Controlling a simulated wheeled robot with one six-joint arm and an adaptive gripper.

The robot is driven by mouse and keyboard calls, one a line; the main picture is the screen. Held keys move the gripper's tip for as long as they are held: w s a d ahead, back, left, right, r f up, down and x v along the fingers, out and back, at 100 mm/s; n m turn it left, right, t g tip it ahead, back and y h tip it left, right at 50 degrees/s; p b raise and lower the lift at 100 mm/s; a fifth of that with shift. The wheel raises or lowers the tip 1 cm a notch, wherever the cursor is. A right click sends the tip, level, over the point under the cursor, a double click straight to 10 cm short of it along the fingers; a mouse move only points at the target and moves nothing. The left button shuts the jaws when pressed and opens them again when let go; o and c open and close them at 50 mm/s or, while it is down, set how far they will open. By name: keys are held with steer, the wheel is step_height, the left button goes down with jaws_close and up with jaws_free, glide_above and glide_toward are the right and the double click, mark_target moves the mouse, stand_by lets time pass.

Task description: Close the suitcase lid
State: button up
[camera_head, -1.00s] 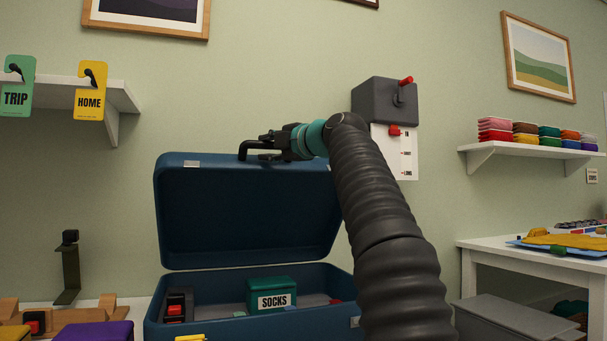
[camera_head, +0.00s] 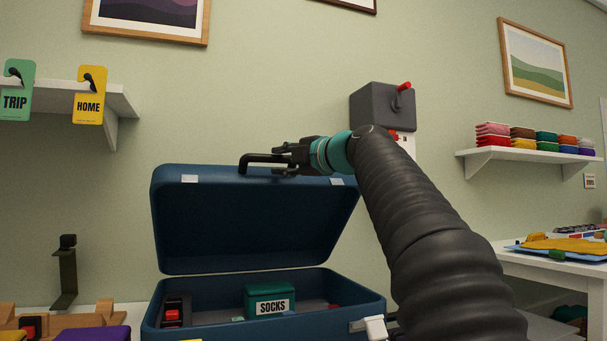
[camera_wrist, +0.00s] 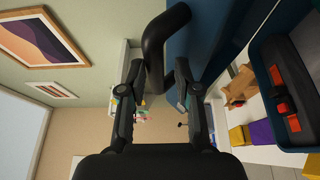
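The blue suitcase (camera_head: 345,287) stands with its lid (camera_head: 250,225) raised and tilted somewhat forward, showing its dark inside. A black bent handle (camera_head: 262,158) sits on the lid's upper edge. My gripper (camera_head: 285,160) is at this edge, fingers beside the handle. In the wrist view, my gripper's two fingers (camera_wrist: 163,95) are apart, with the curved black handle (camera_wrist: 153,45) between and beyond their tips. Whether they touch it I cannot tell. Inside the suitcase base are a green SOCKS box (camera_head: 270,299) and a black item with a red part (camera_head: 175,312).
A grey box with a red lever (camera_head: 380,107) is on the wall behind my arm. A shelf with TRIP and HOME tags (camera_head: 88,95) is at left. A dark stand (camera_head: 66,270) and a purple item (camera_head: 92,333) are left of the suitcase. A white table (camera_head: 535,265) stands right.

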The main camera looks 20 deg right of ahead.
steer(key=s+d+f, duration=0.3)
steer(key=s, duration=0.2)
steer(key=shift+s, duration=0.25)
stand_by(0.5)
